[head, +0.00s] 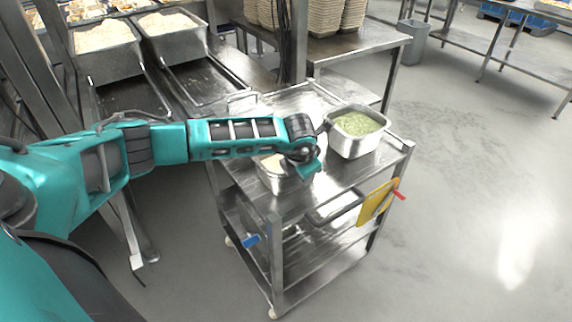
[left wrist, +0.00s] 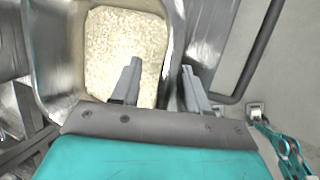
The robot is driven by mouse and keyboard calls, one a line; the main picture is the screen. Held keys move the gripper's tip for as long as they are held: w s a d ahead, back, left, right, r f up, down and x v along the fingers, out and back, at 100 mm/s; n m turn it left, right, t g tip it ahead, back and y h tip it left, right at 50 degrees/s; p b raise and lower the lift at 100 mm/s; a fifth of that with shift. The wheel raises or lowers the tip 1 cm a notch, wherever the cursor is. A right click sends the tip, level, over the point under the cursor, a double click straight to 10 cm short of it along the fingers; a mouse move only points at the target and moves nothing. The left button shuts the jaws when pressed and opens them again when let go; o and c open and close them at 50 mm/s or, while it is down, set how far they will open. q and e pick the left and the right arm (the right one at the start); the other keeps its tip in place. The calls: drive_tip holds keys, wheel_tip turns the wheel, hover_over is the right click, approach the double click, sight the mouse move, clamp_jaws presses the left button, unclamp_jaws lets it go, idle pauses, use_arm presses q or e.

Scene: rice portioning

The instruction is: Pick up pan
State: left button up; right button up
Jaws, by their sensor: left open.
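A metal pan (head: 271,180) of pale, rice-like grains sits on the steel cart's top, largely hidden by my left arm in the head view. In the left wrist view the pan (left wrist: 48,75) fills the upper left, with the grains seen from above. My left gripper (left wrist: 161,68) is open. Its two fingers appear on either side of the pan's right wall, one over the grains and one outside. I cannot tell whether they touch the wall. In the head view the left gripper (head: 309,170) is over the pan's right side, its fingertips hard to make out.
A second metal pan (head: 352,147) with green contents stands behind on the cart (head: 341,179). A yellow board (head: 377,201) hangs at the cart's right side. Larger grain trays (head: 112,65) and stacked bowls (head: 338,17) are at the back. The floor at right is clear.

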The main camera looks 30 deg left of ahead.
use_arm(q)
drive_tip(key=shift+f+b, duration=0.25)
drive_tip(key=shift+b, duration=0.1)
idle(0.4)
drive_tip(key=shift+c, duration=0.3)
drive_tip(key=c, duration=0.7)
clamp_jaws()
drive_tip(key=shift+d, duration=0.15)
idle(0.5)
